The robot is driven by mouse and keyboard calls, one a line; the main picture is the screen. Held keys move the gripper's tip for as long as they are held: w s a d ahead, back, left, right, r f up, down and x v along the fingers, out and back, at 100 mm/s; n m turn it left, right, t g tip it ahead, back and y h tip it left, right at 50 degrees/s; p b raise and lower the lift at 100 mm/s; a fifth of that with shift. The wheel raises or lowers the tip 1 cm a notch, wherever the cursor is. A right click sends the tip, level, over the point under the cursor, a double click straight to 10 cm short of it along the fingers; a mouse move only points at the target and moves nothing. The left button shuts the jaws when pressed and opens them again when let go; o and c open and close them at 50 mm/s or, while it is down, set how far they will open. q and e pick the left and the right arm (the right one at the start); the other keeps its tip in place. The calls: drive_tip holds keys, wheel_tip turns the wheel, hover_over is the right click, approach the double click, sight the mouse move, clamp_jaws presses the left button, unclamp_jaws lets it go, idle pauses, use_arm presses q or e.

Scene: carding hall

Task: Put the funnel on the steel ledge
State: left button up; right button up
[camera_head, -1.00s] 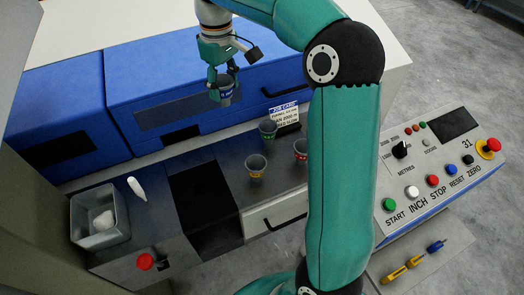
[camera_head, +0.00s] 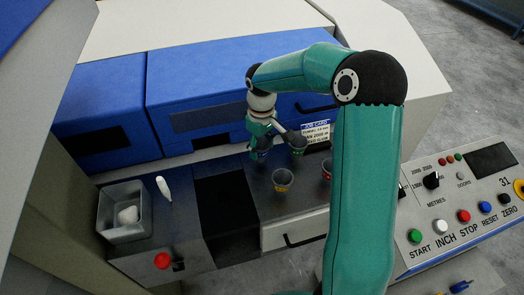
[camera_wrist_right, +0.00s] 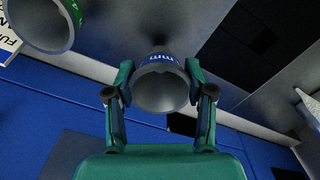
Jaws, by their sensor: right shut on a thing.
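My right gripper (camera_head: 262,148) is shut on a grey funnel with a blue band, low over the back of the steel ledge (camera_head: 305,178). In the right wrist view the blue-banded funnel (camera_wrist_right: 160,88) sits between both fingers, its wide mouth facing the camera. I cannot tell whether it touches the ledge. A green-banded funnel (camera_head: 298,146) stands close to the right of the gripper. A yellow-banded funnel (camera_head: 283,180) stands nearer the front. A red-banded funnel (camera_head: 326,168) is partly hidden by my right arm. My left gripper is not in view.
A job card (camera_head: 315,131) stands behind the green-banded funnel. Blue covers (camera_head: 215,105) rise behind the ledge. A dark recess (camera_head: 226,215) lies left of the funnels, then a white tool (camera_head: 163,188) and a grey bin (camera_head: 124,233). A button panel (camera_head: 450,210) is at right.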

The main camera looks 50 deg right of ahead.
drive_tip(key=shift+f, duration=1.25)
drive_tip(key=shift+f, duration=0.1)
drive_tip(key=o, duration=1.3)
wheel_tip(320, 180, up, 12)
drive_tip(key=shift+r, duration=0.1)
